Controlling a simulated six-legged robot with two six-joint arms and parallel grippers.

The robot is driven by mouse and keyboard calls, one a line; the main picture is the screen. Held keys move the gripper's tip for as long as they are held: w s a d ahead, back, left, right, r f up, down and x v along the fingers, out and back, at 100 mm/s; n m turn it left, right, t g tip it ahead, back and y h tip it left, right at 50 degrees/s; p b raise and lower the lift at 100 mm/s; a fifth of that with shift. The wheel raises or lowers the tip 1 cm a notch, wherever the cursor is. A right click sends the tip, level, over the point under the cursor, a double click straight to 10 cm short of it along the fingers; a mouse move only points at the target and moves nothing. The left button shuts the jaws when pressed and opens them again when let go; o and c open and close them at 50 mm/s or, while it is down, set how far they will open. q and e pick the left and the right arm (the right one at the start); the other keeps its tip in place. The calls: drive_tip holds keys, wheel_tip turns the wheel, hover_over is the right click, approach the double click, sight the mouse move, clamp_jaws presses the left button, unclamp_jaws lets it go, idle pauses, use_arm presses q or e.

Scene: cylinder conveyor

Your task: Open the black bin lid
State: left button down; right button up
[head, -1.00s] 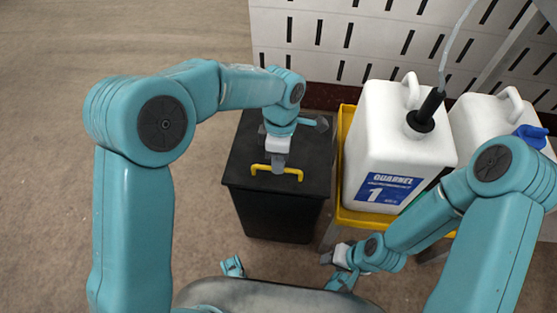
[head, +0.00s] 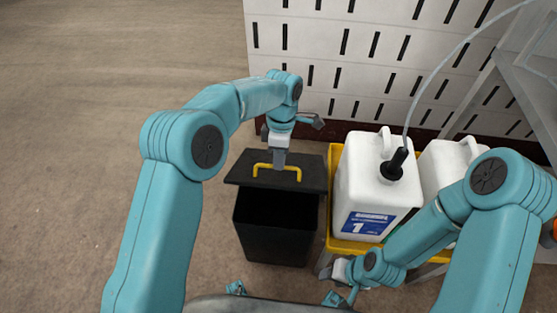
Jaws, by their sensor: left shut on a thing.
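The black bin (head: 277,241) stands on the floor in the middle of the head view, and its dark opening shows. Its black lid (head: 237,169) is raised and tilted, with its front edge above the back of the opening. A yellow handle (head: 257,168) is on the lid. My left gripper (head: 279,164) is shut on the handle from above. My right gripper (head: 341,271) is low beside the yellow stand, apart from the bin; its fingers are too small to read.
A yellow tray stand (head: 333,168) right of the bin holds two white jugs, one labelled 1 (head: 357,183) with a black cap and hose, and another (head: 440,163) behind my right arm. A slotted white wall (head: 330,60) stands behind. The floor at left is clear.

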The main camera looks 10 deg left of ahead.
use_arm(q)
drive_tip(key=shift+w+a+f, duration=0.1)
drive_tip(key=shift+w+f, duration=0.3)
drive_tip(key=shift+w, duration=0.2)
use_arm(e)
drive_tip(key=shift+f, duration=0.1)
use_arm(q)
drive_tip(key=c, duration=1.5)
unclamp_jaws()
drive_tip(key=o, duration=0.3)
drive_tip(key=shift+w+f, duration=0.25)
drive_tip(key=shift+o, duration=0.5)
drive_tip(key=shift+w+f, duration=0.15)
drive_tip(key=shift+w, duration=0.05)
drive_tip(key=shift+s+r, duration=0.35)
drive_tip(key=shift+r, duration=0.05)
drive_tip(key=shift+c, duration=0.3)
drive_tip(key=shift+w+f, duration=0.15)
drive_tip(key=shift+w, duration=0.05)
use_arm(e)
drive_tip(key=shift+w, duration=0.2)
use_arm(q)
drive_tip(key=shift+s, duration=0.1)
